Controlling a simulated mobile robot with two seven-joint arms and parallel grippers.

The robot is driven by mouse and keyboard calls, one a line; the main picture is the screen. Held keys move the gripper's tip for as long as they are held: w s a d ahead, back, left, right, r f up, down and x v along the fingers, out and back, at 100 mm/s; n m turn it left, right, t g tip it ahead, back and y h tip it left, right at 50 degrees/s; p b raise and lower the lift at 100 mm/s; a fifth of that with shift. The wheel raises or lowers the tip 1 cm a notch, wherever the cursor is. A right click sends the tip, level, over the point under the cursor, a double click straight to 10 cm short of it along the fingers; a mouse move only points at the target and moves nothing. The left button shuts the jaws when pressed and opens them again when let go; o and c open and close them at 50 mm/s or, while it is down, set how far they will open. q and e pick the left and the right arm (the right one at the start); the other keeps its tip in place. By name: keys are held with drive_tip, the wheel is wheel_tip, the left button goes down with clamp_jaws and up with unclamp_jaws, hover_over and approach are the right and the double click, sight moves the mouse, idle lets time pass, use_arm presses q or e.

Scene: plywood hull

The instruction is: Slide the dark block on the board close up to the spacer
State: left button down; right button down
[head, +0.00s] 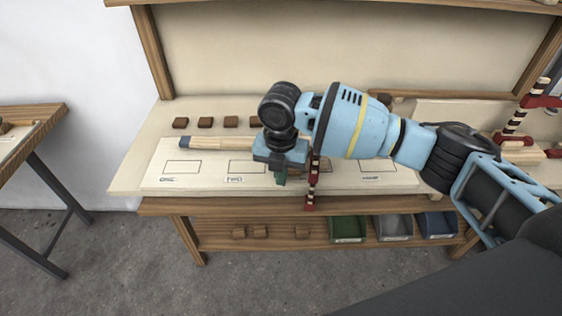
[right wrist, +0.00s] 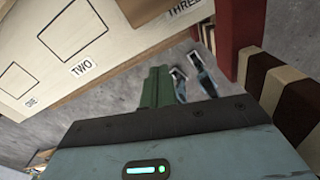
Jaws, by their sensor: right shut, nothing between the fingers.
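The pale board (head: 215,183) lies on the workbench, with outlined boxes and labels; its ONE, TWO and THREE labels also show in the right wrist view (right wrist: 60,50). Several dark brown blocks stand in a row behind the board, one of them at the left end (head: 180,122). A small brown patch (head: 326,164) shows beside my right gripper, partly hidden; I cannot tell if it is the dark block. I cannot make out the spacer. My right gripper (head: 281,178) is shut and empty, green fingers (right wrist: 157,88) pointing down near the board's front. My left gripper is out of view.
A red clamp with a striped bar (head: 313,178) stands at the bench's front edge, close right of my right gripper. A pale rod with a blue-grey end (head: 187,142) lies along the board's back. Green (head: 348,229), grey and blue bins sit on the shelf below.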

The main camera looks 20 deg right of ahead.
wheel_tip(320, 180, down, 3)
drive_tip(key=shift+f, duration=0.2)
drive_tip(key=shift+w+d, duration=0.3)
drive_tip(key=shift+w, duration=0.2)
drive_tip(key=shift+w+d, duration=0.25)
drive_tip(key=shift+w, duration=0.25)
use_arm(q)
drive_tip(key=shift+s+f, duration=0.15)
use_arm(e)
drive_tip(key=shift+w+d, duration=0.45)
drive_tip(key=shift+w, duration=0.3)
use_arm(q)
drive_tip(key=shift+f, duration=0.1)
use_arm(e)
drive_tip(key=shift+w+d+f+b, duration=0.2)
drive_tip(key=shift+w+d+b, duration=0.25)
drive_tip(key=shift+w, duration=0.25)
drive_tip(key=shift+w+d, duration=0.1)
drive_tip(key=shift+w, duration=0.15)
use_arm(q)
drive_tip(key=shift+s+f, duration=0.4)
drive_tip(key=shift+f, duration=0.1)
use_arm(e)
drive_tip(key=shift+r, duration=0.2)
